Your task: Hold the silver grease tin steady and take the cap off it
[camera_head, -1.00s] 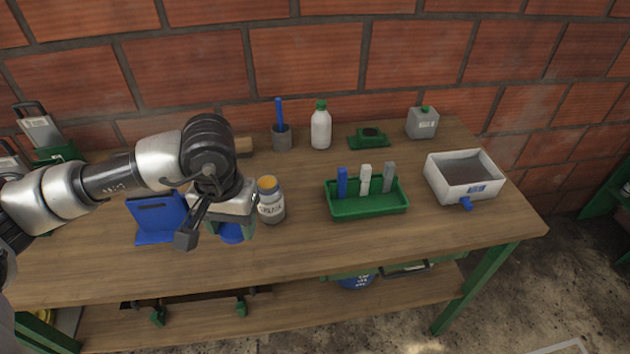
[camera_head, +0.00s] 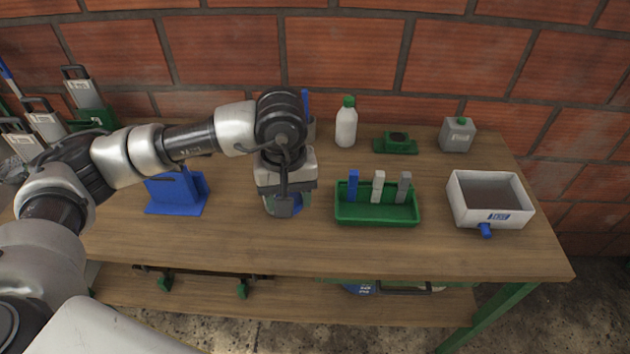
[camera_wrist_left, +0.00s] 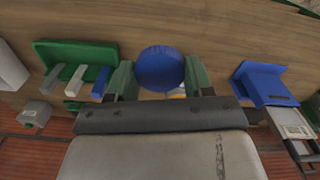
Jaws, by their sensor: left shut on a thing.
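My left gripper (camera_head: 287,207) points down over the middle of the table, to the left of the green tray. In the left wrist view its green fingers (camera_wrist_left: 160,78) are shut on a blue round thing (camera_wrist_left: 160,68), which I see from above. In the head view now the gripper hides the tin, so I cannot tell whether the two touch. The cap's fit is not visible. My right gripper is not in view.
The green tray (camera_head: 376,214) with several upright blocks stands close on the right. A blue stand (camera_head: 178,190) is to the left. A white bottle (camera_head: 346,124), a green item (camera_head: 395,143), a grey canister (camera_head: 457,135) and a white bin (camera_head: 490,200) stand farther right. The front table is clear.

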